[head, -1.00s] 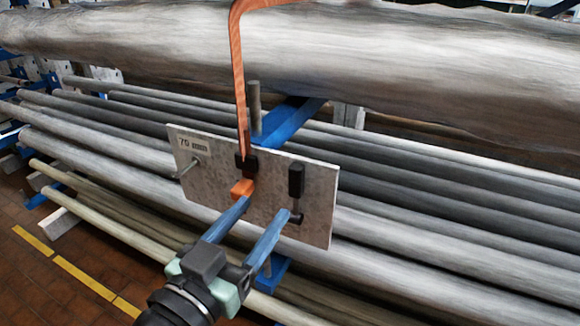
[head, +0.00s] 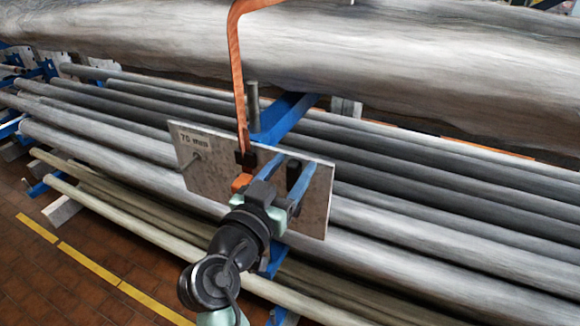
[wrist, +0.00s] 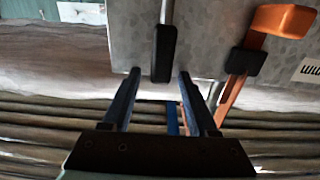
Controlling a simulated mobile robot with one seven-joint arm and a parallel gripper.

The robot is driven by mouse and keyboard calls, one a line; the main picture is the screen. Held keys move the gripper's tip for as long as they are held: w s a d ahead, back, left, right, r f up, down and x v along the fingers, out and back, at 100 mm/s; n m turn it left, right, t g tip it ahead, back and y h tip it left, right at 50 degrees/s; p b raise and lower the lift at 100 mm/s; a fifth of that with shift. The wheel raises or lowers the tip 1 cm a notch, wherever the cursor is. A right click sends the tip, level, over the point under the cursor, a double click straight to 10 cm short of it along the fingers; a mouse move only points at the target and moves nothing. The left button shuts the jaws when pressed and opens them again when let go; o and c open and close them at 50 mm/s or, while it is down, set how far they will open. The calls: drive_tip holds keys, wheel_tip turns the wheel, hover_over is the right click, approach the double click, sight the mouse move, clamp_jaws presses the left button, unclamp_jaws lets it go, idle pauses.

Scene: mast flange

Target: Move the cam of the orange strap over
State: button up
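The orange strap (head: 235,85) hangs from the big upper log to a black buckle (head: 247,159) on a grey plate (head: 222,190). Its orange cam (head: 241,181) sticks out below the buckle in the head view. In the wrist view the cam (wrist: 285,19) and buckle (wrist: 245,62) are at the upper right, outside the fingers. My gripper (head: 294,164) is open, with its blue fingers at the plate's right part. A black-handled lever (wrist: 164,53) on the plate appears between the fingertips in the wrist view (wrist: 160,74). I cannot tell whether they touch it.
Long grey poles (head: 420,190) lie on racks all around. Tiled floor with a yellow line (head: 90,265) shows lower left.

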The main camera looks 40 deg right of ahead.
clamp_jaws()
idle(1.3)
